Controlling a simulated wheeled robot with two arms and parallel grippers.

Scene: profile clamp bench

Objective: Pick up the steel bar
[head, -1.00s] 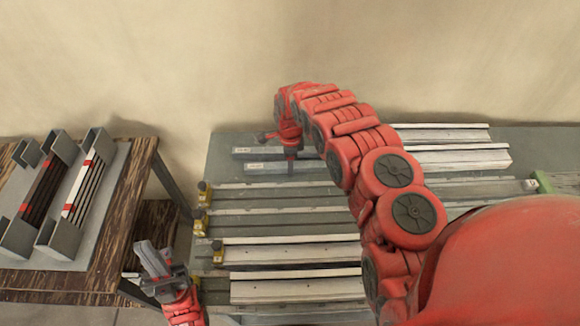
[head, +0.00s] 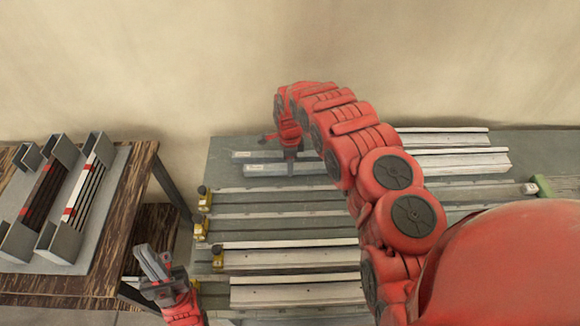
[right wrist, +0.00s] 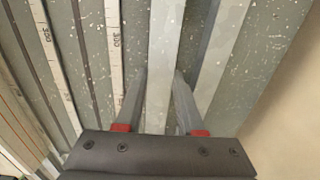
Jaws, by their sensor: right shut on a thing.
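Two slim grey bars with small labels lie side by side at the back left of the bench. The nearer steel bar (head: 265,170) is between the fingers of my right gripper (head: 290,172). In the right wrist view this bar (right wrist: 163,55) runs between the two fingertips of my right gripper (right wrist: 160,78), which is shut on it. I cannot tell whether it is clear of the bench. The farther bar (head: 242,155) lies just beyond, and it also shows in the wrist view (right wrist: 218,60). My left gripper (head: 152,264) is away at the lower left; its finger gap is unclear.
The grey bench (head: 222,180) carries several long rails with yellow-and-black end pieces (head: 204,202). White profiles (head: 460,162) lie at the back right, partly behind my right arm. A wooden side table (head: 120,215) at left holds a slotted rack (head: 60,243). The wall is behind.

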